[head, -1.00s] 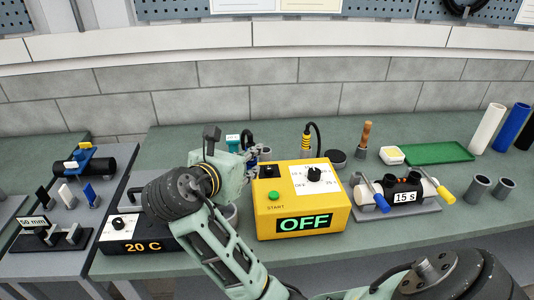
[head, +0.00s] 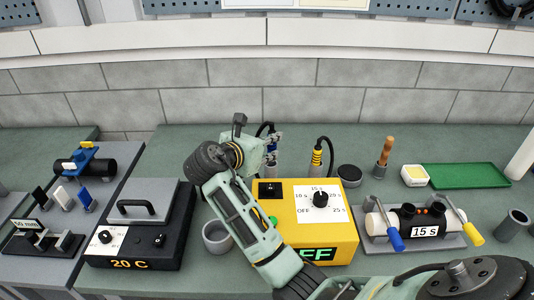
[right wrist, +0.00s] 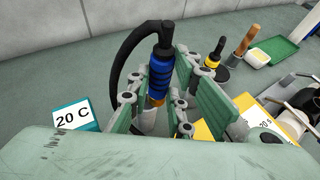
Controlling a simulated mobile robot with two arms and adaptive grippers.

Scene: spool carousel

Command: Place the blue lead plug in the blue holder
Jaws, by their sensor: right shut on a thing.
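The blue lead plug (right wrist: 161,74) has a ribbed blue body, a black top and a black cable looping to the left. My right gripper (right wrist: 155,100) is shut on it, with green finger pads on either side. The plug stands about upright. Below it a copper-coloured ring and a pale grey cylinder (right wrist: 147,122) show; I cannot tell whether the plug sits in a holder or above one. In the head view my right gripper (head: 273,146) is behind the yellow timer box (head: 325,228), and the plug (head: 271,158) is partly hidden. My left gripper is out of view.
A yellow-banded lead plug (head: 316,157) stands just right of my gripper. A black-based heater (head: 135,245) and grey cup (head: 217,236) stand left of the timer box. A green tray (head: 468,176) lies right.

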